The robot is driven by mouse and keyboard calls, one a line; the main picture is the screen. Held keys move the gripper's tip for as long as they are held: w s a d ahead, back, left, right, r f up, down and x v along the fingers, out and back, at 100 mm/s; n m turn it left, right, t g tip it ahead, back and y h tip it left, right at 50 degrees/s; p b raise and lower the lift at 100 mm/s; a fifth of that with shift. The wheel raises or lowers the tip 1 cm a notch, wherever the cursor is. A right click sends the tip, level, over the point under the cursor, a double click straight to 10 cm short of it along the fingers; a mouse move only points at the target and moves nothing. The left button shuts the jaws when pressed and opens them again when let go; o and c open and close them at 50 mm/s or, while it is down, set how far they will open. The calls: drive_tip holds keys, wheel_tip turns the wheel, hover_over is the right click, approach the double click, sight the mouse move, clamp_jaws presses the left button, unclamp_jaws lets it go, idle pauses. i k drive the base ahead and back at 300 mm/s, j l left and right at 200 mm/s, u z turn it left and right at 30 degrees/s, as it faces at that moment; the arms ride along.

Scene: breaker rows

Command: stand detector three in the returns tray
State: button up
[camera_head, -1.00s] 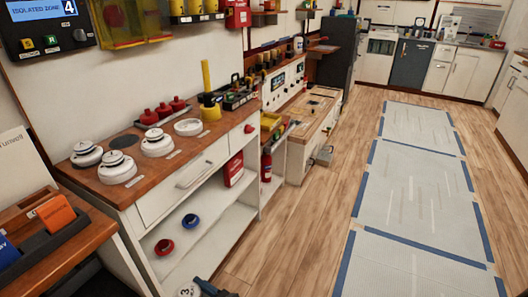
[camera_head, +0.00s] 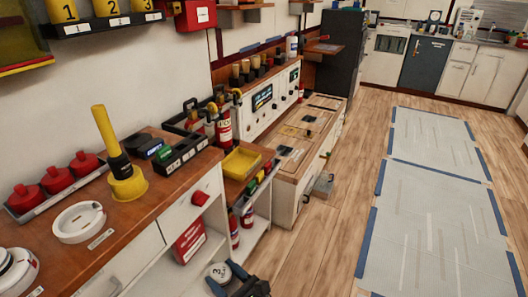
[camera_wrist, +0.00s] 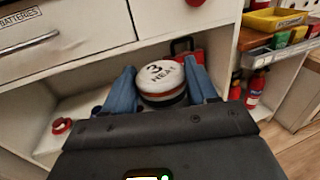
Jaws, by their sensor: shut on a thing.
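Detector three is a round white disc with a dark band and a black "3" on its face. It is in the wrist view (camera_wrist: 160,76), between the blue fingers of my gripper (camera_wrist: 161,88), which is shut on it. In the head view, the detector (camera_head: 218,271) and my gripper (camera_head: 238,283) are at the bottom edge, low in front of the cabinet and clear of the worktop. The lower gripper parts are cut off there. I cannot read a returns label; a yellow open tray (camera_head: 232,174) sits on the lower counter beyond the worktop.
The wooden worktop (camera_head: 140,222) holds a yellow plunger-like tool (camera_head: 124,180), a white ring base (camera_head: 79,222), red domes (camera_head: 55,180) and a black compartment tray (camera_head: 184,157). A red box (camera_head: 189,240) stands on the shelf below.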

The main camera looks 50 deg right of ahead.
sight(236, 169)
drive_tip(key=i+l+z, duration=0.1)
drive_tip(key=l, duration=0.4)
drive_tip(key=i+l+z, duration=0.1)
drive_tip(key=i+l, duration=0.2)
drive_tip(key=l, duration=0.15)
drive_tip(key=i+l, duration=0.25)
drive_tip(key=l, duration=0.2)
drive_tip(key=i+l+z, duration=0.15)
drive_tip(key=l, duration=0.35)
drive_tip(key=i+l+z, duration=0.1)
drive_tip(key=i+l, duration=0.2)
drive_tip(key=i+l+z, duration=0.1)
drive_tip(key=i+l, duration=0.15)
drive_tip(key=l, duration=0.3)
